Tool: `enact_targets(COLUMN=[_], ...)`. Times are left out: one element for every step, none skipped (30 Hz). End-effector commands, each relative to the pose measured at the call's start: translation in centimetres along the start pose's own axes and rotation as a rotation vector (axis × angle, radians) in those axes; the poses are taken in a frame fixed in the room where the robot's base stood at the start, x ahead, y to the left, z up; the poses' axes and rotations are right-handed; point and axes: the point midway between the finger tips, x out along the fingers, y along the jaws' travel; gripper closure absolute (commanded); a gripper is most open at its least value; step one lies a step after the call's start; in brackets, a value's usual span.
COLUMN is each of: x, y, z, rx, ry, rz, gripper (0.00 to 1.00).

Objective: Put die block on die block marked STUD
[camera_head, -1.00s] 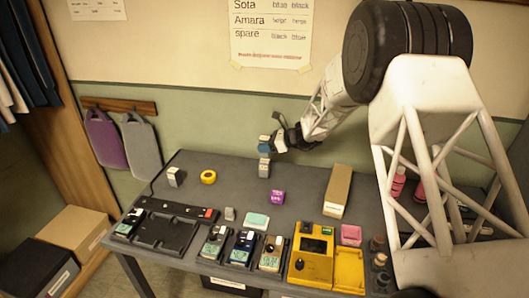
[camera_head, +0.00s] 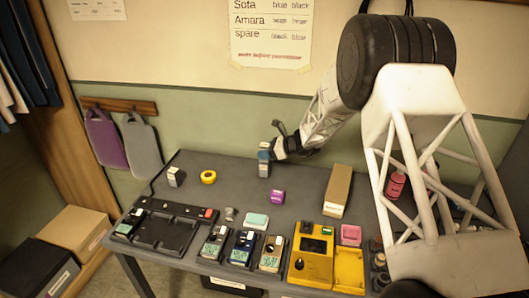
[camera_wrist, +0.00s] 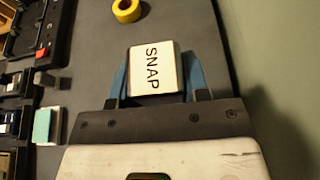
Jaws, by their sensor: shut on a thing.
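A pale die block marked SNAP (camera_wrist: 153,68) is held between the blue fingers of my gripper (camera_wrist: 155,82). In the head view my gripper (camera_head: 264,151) is over the back of the table, shut on that block. Another pale die block (camera_head: 174,177) stands at the left.
A yellow tape roll (camera_head: 208,177), a purple block (camera_head: 277,197) and a long cardboard box (camera_head: 337,190) stand around. A black tray (camera_head: 170,232), several small devices and a yellow case (camera_head: 312,262) line the front. The table between is mostly clear.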

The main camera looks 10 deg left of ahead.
Motion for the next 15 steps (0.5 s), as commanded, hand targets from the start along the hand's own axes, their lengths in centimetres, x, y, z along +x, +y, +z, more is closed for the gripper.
enact_targets(x=[-0.03,-0.03,-0.02,-0.02,-0.02,-0.01,0.01,0.03,0.06,0.09,0.11,0.11,0.11,0.11,0.11], y=[-0.02,-0.02,-0.02,-0.02,-0.02,-0.01,-0.01,-0.01,-0.01,-0.01,-0.01,0.00,0.00,0.00,0.00], z=[0.07,0.06,0.06,0.06,0.05,0.03,-0.01,-0.06,-0.14,-0.21,-0.27,-0.28,-0.28,-0.28,-0.28], rx=[-0.001,-0.001,0.000,0.000,0.000,0.000,0.000,0.000,0.000,0.000,0.000,0.000,0.001,0.001,0.001], ry=[0.000,0.000,0.000,0.000,0.000,0.000,0.000,0.000,0.000,0.000,0.000,0.000,0.000,0.000,0.000], rz=[0.000,0.000,0.000,0.000,0.000,0.000,0.000,0.000,0.000,0.000,0.000,0.000,0.000,0.000,0.000], gripper=[0.87,0.87,0.87,0.87,0.87,0.87,0.87,0.87,0.87,0.87,0.87,0.53,0.48,0.44,0.38])
